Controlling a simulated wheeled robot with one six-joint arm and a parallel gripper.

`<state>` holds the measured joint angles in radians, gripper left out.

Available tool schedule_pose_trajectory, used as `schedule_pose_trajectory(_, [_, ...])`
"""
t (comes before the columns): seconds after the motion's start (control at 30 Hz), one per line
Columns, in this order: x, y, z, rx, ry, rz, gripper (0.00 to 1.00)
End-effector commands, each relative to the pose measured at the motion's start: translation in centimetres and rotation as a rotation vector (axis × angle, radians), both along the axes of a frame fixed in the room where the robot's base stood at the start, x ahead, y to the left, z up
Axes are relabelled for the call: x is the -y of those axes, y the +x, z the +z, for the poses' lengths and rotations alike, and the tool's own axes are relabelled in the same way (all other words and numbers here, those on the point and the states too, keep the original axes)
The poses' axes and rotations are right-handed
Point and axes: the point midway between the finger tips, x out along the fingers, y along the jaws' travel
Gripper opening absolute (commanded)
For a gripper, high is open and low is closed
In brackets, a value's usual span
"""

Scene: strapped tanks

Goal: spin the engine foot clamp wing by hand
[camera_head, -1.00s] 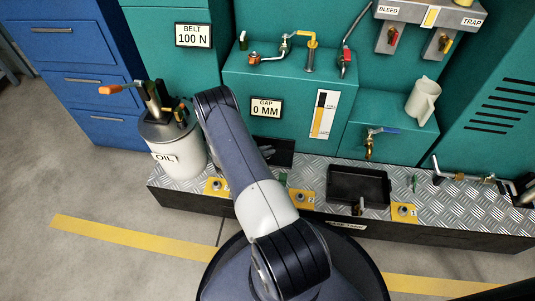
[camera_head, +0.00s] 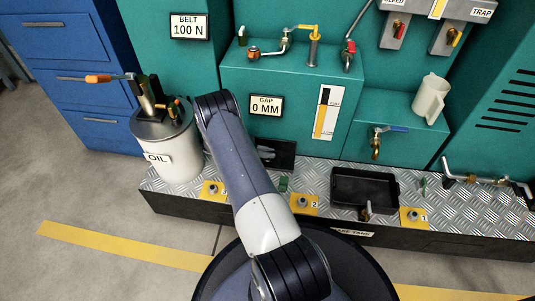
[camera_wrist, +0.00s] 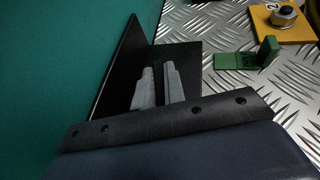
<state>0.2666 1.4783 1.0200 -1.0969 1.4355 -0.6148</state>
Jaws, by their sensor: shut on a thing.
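My gripper's two grey fingers (camera_wrist: 159,86) show in the wrist view in front of a black upright plate (camera_wrist: 117,75). They are close together with a narrow gap. In the head view the gripper (camera_head: 266,153) is small, at the same dark panel against the teal cabinet. Bolted yellow pads stand along the tread-plate ledge: the pad marked 2 (camera_head: 311,207), the pad marked 1 (camera_head: 417,223) and one at the left (camera_head: 206,196). A green bracket (camera_wrist: 266,54) stands beside pad 2 in the wrist view. I cannot pick out the clamp wing for certain.
A white OIL can (camera_head: 176,155) with an orange-handled lever stands at the left. A black tray (camera_head: 365,190) sits on the ledge. A brass tap with a blue lever (camera_head: 390,129) sticks out from the cabinet, and a cream jug (camera_head: 429,102) stands above. The floor in front is clear.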

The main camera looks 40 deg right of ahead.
Motion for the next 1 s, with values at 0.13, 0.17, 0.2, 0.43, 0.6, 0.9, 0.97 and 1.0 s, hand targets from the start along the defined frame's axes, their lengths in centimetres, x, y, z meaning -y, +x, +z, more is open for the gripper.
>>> schedule_pose_trajectory(0.13, [-0.3, 0.0, -0.6, 0.003, 0.011, 0.002, 0.0])
schedule_pose_trajectory(0.17, [-0.3, -0.1, -0.6, 0.003, 0.011, 0.002, 0.0])
schedule_pose_trajectory(0.2, [-0.3, -0.1, -0.6, 0.003, 0.011, 0.002, 0.0])
schedule_pose_trajectory(0.43, [-0.3, -0.1, -0.6, 0.002, 0.011, 0.002, 0.22])
schedule_pose_trajectory(0.6, [-0.2, -0.1, -0.5, 0.001, 0.009, 0.001, 0.33])
schedule_pose_trajectory(0.9, [-0.1, 0.0, 0.8, 0.002, 0.006, 0.0, 0.33])
schedule_pose_trajectory(0.97, [-0.1, 0.0, 1.8, 0.004, 0.004, 0.001, 0.33])
schedule_pose_trajectory(1.0, [-0.1, 0.1, 2.6, 0.004, 0.004, 0.001, 0.33])
